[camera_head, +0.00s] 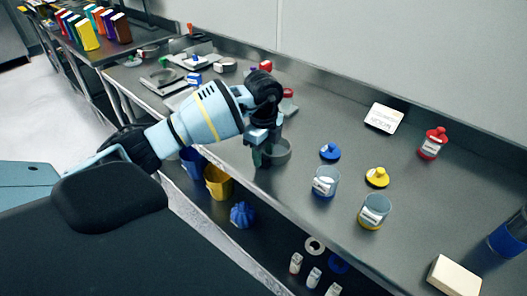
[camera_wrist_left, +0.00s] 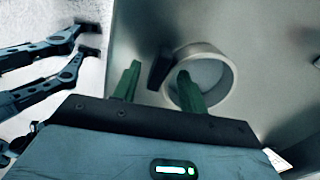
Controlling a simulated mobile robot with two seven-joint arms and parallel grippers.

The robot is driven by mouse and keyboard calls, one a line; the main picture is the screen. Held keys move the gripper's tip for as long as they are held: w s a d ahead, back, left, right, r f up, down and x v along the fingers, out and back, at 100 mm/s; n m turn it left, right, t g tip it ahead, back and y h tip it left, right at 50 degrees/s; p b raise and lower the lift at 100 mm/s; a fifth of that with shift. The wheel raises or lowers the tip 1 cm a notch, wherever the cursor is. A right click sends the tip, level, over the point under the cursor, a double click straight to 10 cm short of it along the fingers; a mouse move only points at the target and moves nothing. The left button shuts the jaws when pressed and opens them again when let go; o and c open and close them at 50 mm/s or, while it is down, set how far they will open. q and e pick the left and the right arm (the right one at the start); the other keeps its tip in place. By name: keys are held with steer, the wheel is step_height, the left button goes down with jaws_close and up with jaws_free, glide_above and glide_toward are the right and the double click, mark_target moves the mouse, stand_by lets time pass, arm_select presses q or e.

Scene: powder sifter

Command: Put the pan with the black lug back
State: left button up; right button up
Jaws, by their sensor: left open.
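The pan (camera_head: 281,151) is a round, shallow grey vessel on the steel bench, near its front edge. In the left wrist view the pan (camera_wrist_left: 228,88) shows its rim and pale inside, with the black lug (camera_wrist_left: 159,69) sticking out to the left. My left gripper (camera_head: 262,157) points down at the pan's left side and hides part of it. In the left wrist view the green fingers of the left gripper (camera_wrist_left: 158,78) are apart, and the lug shows between them. I cannot tell whether a finger touches the pan. My right gripper is not in view.
Clear jars with a blue base (camera_head: 325,183) and a yellow base (camera_head: 373,213) stand to the right, with a blue lid (camera_head: 330,152) and a yellow lid (camera_head: 377,177). Blue and yellow buckets (camera_head: 217,181) sit below the bench.

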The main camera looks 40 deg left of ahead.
arm_select(q)
step_height(320, 180, up, 12)
steer(key=p, duration=0.1)
steer(key=shift+r, duration=0.15)
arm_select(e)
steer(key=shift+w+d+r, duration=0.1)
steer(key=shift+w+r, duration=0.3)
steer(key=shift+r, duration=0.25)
